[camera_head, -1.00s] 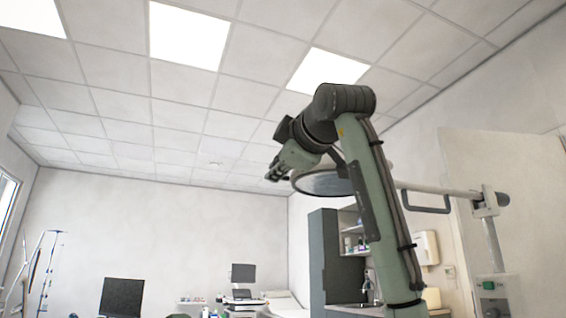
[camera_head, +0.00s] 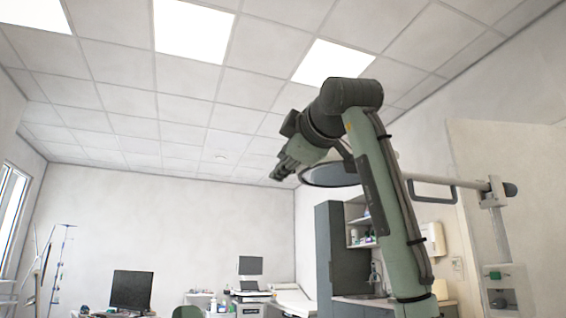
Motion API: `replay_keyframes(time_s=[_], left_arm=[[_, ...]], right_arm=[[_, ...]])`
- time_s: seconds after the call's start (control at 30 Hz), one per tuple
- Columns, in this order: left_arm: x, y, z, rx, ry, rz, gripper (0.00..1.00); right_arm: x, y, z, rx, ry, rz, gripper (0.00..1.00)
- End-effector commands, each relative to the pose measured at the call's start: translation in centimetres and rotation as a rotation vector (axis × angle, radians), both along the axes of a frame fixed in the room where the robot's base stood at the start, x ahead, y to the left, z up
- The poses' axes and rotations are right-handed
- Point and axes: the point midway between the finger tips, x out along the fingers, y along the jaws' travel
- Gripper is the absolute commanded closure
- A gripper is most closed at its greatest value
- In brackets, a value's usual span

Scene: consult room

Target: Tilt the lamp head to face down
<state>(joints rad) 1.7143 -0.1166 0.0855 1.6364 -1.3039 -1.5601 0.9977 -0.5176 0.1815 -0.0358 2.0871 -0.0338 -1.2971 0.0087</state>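The lamp head (camera_head: 328,177) is a flat grey disc with a dark rim, seen as a thin ellipse right of the middle. My arm hides its right part. A pale horizontal lamp arm with a grey loop handle (camera_head: 432,198) runs right to the lamp's upright post (camera_head: 493,215). My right gripper is not in view.
A dark tall cabinet (camera_head: 341,250) and shelves stand behind my arm. A monitor (camera_head: 131,290), a cart with a screen (camera_head: 250,266) and a drip stand (camera_head: 58,270) are farther back. A wall and a panel close off the right side.

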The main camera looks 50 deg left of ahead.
Motion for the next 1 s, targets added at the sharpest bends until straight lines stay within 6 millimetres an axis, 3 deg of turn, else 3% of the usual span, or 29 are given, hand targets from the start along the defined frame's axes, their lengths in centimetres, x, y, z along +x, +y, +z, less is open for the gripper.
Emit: replay_keyframes(time_s=[0.27, 0.73, 1.0], left_arm=[[-0.2, -0.4, 0.0, -0.001, -0.002, -0.001, 0.69], [-3.5, -8.6, 0.1, 0.0, -0.001, -0.004, 0.69], [-4.5, -11.0, 0.0, -0.002, 0.0, -0.001, 0.69]], right_arm=[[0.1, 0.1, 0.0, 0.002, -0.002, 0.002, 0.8], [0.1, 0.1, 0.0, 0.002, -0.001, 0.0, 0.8], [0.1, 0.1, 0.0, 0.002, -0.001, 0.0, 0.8]])
